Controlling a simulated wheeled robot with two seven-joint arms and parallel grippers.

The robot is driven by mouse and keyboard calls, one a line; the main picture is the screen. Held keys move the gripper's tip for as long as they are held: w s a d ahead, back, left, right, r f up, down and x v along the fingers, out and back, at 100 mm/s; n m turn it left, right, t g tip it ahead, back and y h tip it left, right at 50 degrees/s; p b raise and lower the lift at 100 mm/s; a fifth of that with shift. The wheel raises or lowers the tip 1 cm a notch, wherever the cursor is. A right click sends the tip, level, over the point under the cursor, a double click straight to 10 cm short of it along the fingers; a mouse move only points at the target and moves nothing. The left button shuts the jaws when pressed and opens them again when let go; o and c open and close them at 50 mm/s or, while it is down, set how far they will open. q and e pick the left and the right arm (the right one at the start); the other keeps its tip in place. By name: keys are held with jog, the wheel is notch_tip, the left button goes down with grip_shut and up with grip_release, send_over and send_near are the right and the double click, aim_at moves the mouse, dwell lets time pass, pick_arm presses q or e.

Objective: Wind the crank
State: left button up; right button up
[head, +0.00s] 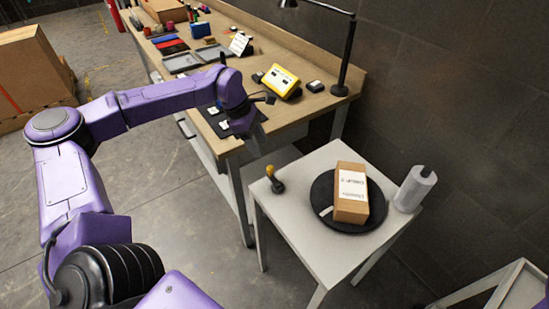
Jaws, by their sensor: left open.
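A small dark upright piece with a yellow knob (271,172), which looks like the crank, stands at the near left corner of the white side table (290,222). A black round turntable (372,222) on the same table bears a cardboard box (351,193) with a white label. My left gripper (252,126) hangs at the near end of the workbench, above and to the left of the yellow knob and apart from it. It is open, and I see nothing held in it. My right gripper is out of view.
The wooden workbench (318,103) holds a yellow device (280,80), a black lamp (346,60) and trays. A large carton (32,75) is at far left. The floor between is clear.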

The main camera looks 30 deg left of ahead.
aim_at(270, 167)
pick_arm(q)
jog(key=x, duration=0.6)
jog(key=p+x, duration=0.1)
jog(key=x, duration=0.2)
jog(key=shift+s, duration=0.25)
jog(key=shift+s, duration=0.1)
jog(key=shift+a, duration=0.1)
grip_shut()
